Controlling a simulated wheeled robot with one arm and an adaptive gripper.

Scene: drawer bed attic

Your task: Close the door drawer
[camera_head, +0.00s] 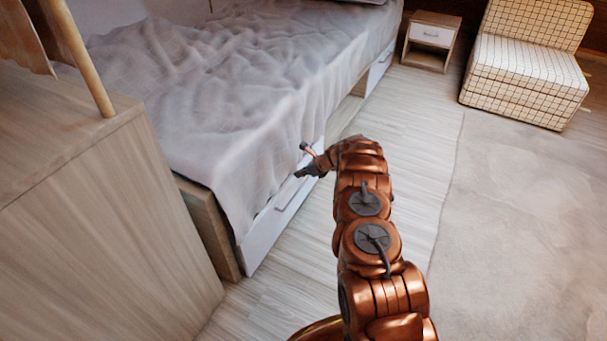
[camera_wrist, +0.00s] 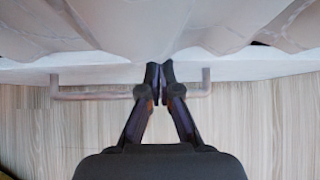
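The white drawer front (camera_head: 262,237) is low along the side of the bed. How far it stands out from the bed frame is hard to tell, because the sheet hangs over its top. In the wrist view the drawer's pinkish bar handle (camera_wrist: 92,93) runs sideways behind my fingers, which hide its middle. My gripper (camera_head: 302,160) is at the drawer front, at the end of my copper arm. In the wrist view my gripper (camera_wrist: 160,72) has its dark fingertips together, close to the white front. Nothing shows held between them; contact with the front is not clear.
The bed (camera_head: 230,80) with its grey sheet fills the left back. A wooden cabinet (camera_head: 100,230) stands at the near left. A nightstand (camera_head: 431,40) and a checked armchair (camera_head: 525,75) stand at the back right. The floor and the rug (camera_head: 530,220) to the right are clear.

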